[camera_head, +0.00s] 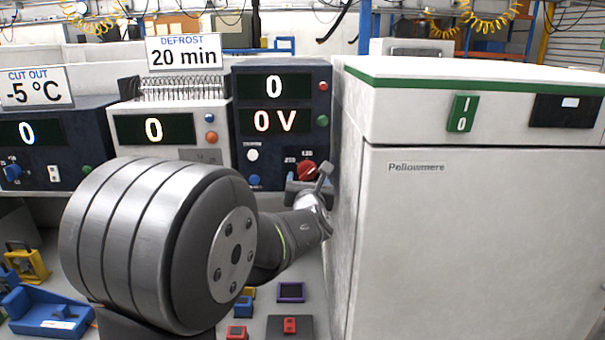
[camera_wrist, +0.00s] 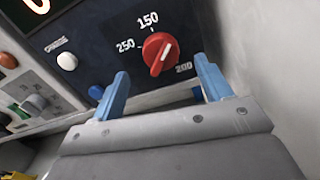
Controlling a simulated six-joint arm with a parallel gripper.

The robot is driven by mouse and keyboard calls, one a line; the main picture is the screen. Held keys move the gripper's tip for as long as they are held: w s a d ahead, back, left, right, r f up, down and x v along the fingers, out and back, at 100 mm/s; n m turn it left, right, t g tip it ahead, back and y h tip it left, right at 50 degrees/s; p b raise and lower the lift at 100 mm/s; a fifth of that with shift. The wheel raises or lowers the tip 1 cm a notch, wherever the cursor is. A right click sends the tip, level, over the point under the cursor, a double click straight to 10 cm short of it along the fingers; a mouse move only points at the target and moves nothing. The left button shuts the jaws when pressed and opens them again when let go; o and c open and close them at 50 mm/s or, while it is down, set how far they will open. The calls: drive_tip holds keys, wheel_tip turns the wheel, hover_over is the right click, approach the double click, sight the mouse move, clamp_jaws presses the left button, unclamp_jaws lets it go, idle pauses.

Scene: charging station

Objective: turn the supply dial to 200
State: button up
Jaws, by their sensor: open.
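The red supply dial (camera_wrist: 160,53) is on the dark front panel of the power unit (camera_head: 240,100). In the wrist view, labels 150, 250 and 200 surround it. The dial has a white mark, but I cannot tell which label it points to. The dial also shows in the head view (camera_head: 307,170), partly hidden by my gripper. My gripper (camera_wrist: 161,70) is open, its two blue fingers spread wide below the dial, with nothing between them. In the head view my gripper (camera_head: 315,185) is close to the panel. The unit's displays read 0 and 0 V.
A white cabinet (camera_head: 470,240) with a green switch (camera_head: 461,113) stands close on the right of the dial. A white button (camera_wrist: 67,61) and a blue button (camera_wrist: 96,92) sit left of the dial. Other units stand to the left, and small coloured parts lie on the bench.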

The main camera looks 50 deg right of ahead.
sight(308, 173)
drive_tip(key=shift+x, duration=2.75)
drive_tip(key=shift+c, duration=0.3)
drive_tip(key=c, duration=0.9)
drive_tip(key=shift+m, duration=2.4)
drive_tip(key=o, duration=1)
drive_tip(key=shift+c, duration=0.2)
drive_tip(key=shift+s, duration=0.1)
drive_tip(key=v, duration=1.7)
